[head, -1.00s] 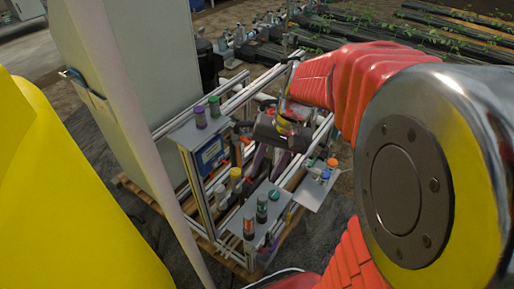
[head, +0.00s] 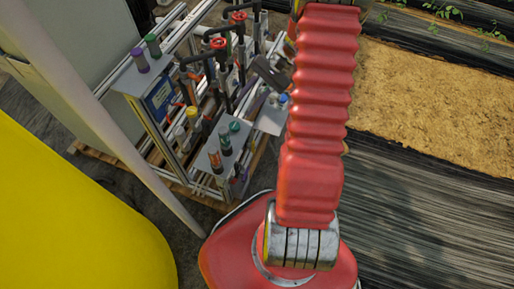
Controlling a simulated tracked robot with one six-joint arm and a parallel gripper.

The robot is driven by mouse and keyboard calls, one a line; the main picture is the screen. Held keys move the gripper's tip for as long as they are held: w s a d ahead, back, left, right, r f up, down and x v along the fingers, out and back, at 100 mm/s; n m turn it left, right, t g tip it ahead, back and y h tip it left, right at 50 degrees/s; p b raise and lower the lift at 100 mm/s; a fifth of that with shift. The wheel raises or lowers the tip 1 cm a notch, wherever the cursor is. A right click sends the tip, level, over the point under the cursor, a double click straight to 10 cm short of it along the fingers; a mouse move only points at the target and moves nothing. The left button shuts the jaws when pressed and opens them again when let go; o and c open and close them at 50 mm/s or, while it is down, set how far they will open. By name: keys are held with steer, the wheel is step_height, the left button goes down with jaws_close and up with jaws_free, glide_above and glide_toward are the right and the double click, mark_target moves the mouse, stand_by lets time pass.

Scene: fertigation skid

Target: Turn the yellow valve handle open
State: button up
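My gripper (head: 257,101) hangs from a dark grey wrist block over the right part of the skid frame, small and partly merged with the pipes behind it. I cannot tell whether its fingers are open or shut, and I see nothing held in them. The skid (head: 160,148) carries dark upright pipes with red handwheels, one nearer (head: 216,43) and one farther (head: 238,15). Small orange levers show lower among the pipes.
A front tray (head: 206,160) holds several bottles. A raised shelf (head: 126,83) holds a purple-capped and a green-capped bottle. A small side tray (head: 272,122) lies beside my arm. A pale cabinet (head: 70,45) stands at left. Open ground (head: 430,80) lies right.

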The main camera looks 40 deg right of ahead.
mark_target(251, 147)
steer(key=s+d+f+m+t+y, duration=0.25)
steer(key=d+f+m, duration=0.2)
steer(key=f, duration=0.45)
steer(key=s+d+f+m+t+y, duration=0.1)
steer(key=d+f+m+t, duration=0.3)
steer(key=f, duration=0.5)
steer(key=s+d+f+m+t+h, duration=0.1)
steer(key=s+f+m+t, duration=0.3)
steer(key=f, duration=0.4)
steer(key=s+d+f+m+t+h, duration=0.2)
steer(key=s+f+m+t, duration=0.2)
steer(key=f, duration=0.4)
steer(key=shift+d+f+h, duration=0.15)
steer(key=shift+h, duration=0.2)
steer(key=x, duration=1.3)
steer(key=shift+w+a, duration=0.2)
steer(key=shift+a, duration=0.05)
steer(key=shift+c, duration=0.5)
